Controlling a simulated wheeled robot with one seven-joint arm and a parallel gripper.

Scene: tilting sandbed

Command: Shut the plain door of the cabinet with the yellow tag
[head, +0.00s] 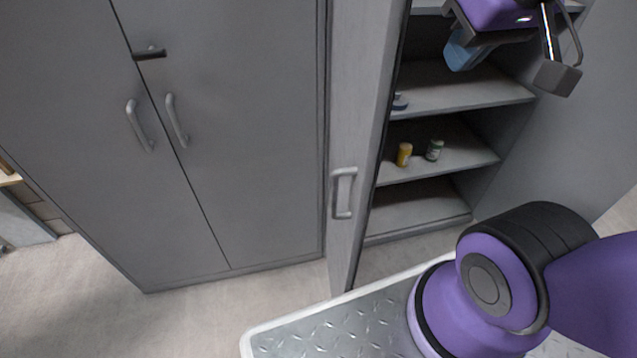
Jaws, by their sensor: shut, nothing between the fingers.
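A grey cabinet door (353,130) stands open, seen nearly edge-on, with a pale bar handle (343,192) on its visible face. The open cabinet's shelves (440,160) show to its right. No yellow tag is visible, so I cannot confirm from a tag which cabinet this is. My gripper (464,56) is at the upper right, shut and empty, with bluish fingers. In the picture it overlaps the upper shelves, right of the open door, and does not appear to touch the door.
A closed grey two-door cabinet (240,130) with bar handles and a dark latch (150,54) is on the left. Bare floor (230,310) lies in front.

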